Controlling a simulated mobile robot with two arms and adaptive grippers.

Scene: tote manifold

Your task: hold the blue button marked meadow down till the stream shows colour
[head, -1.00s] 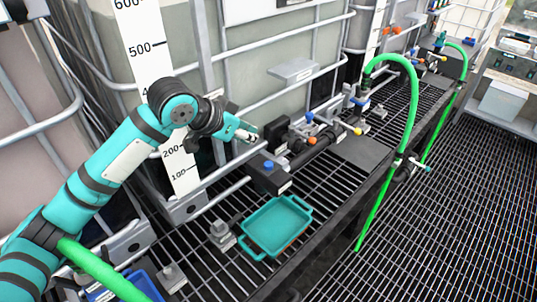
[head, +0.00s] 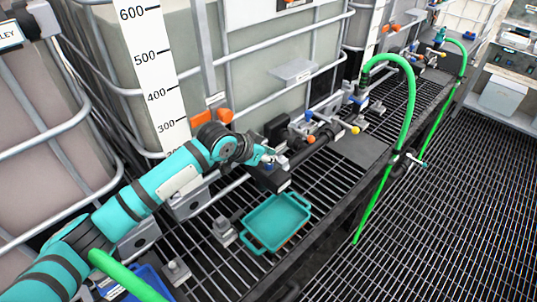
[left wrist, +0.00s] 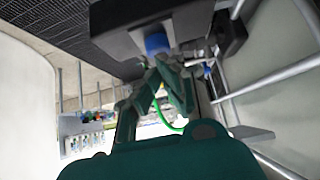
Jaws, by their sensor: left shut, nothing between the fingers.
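My left gripper (head: 267,156) is shut and empty, right over the black box (head: 272,178) at the near end of the dark pipe. In the left wrist view its fingertips (left wrist: 165,68) are together close by the blue button (left wrist: 157,42) on that box. I cannot tell whether they touch it or whether it is pressed. In the head view the gripper hides the button. The label on the box is too small to read. I make out no stream. My right gripper is not in view.
A teal tray (head: 277,222) lies on the grating below the box. The dark pipe (head: 308,150) carries valves with orange, yellow and blue parts. A green hose (head: 410,85) arches to the right. Caged tanks (head: 240,70) stand behind. The grated floor at right is clear.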

